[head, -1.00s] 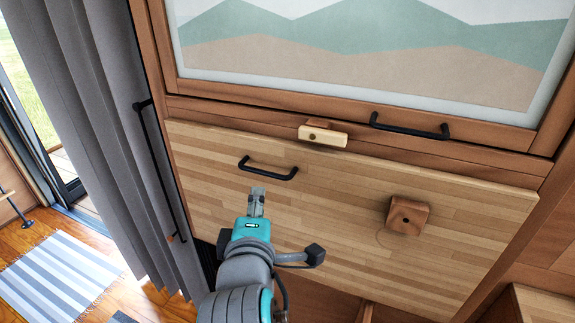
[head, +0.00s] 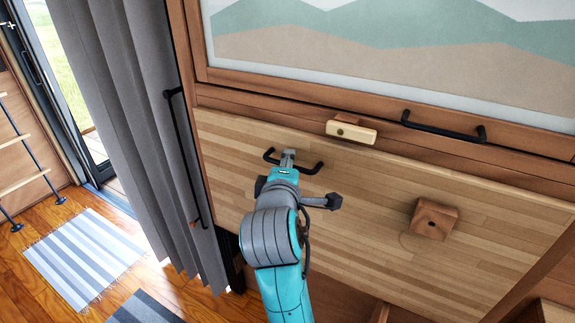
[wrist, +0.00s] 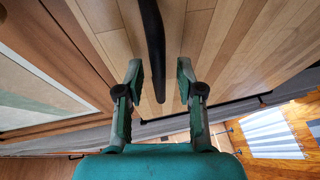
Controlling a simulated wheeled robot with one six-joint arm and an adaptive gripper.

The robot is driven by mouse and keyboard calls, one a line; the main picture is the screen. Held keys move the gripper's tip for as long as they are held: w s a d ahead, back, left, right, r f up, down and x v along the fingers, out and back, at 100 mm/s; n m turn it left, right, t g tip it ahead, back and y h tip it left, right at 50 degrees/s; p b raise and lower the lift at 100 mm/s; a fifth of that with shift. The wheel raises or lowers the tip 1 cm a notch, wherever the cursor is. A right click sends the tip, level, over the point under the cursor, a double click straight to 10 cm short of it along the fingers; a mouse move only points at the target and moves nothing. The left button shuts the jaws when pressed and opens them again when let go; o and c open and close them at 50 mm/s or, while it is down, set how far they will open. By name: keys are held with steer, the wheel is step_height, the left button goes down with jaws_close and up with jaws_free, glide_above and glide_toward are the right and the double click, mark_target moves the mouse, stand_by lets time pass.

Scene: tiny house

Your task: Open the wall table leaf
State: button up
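The wall table leaf (head: 375,195) is a light striped wood panel. It looks folded flat against the wall, below a framed picture panel. Its black bar handle (head: 312,169) is near the upper left of the leaf, partly hidden by my gripper (head: 288,157). In the wrist view the black handle (wrist: 152,40) runs between the two green fingers of my gripper (wrist: 159,76), with a visible gap on each side. My gripper is open around the handle. A small pale wooden latch block (head: 352,131) lies sideways at the leaf's top edge.
A brown wooden block (head: 435,219) sticks out from the leaf's right half. A second black handle (head: 442,127) is on the frame above. A grey curtain (head: 135,120) hangs to the left, and a striped rug (head: 85,255) lies on the wooden floor.

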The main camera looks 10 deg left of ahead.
steer(key=shift+w, duration=0.15)
steer(key=shift+c, duration=0.2)
jaws_close()
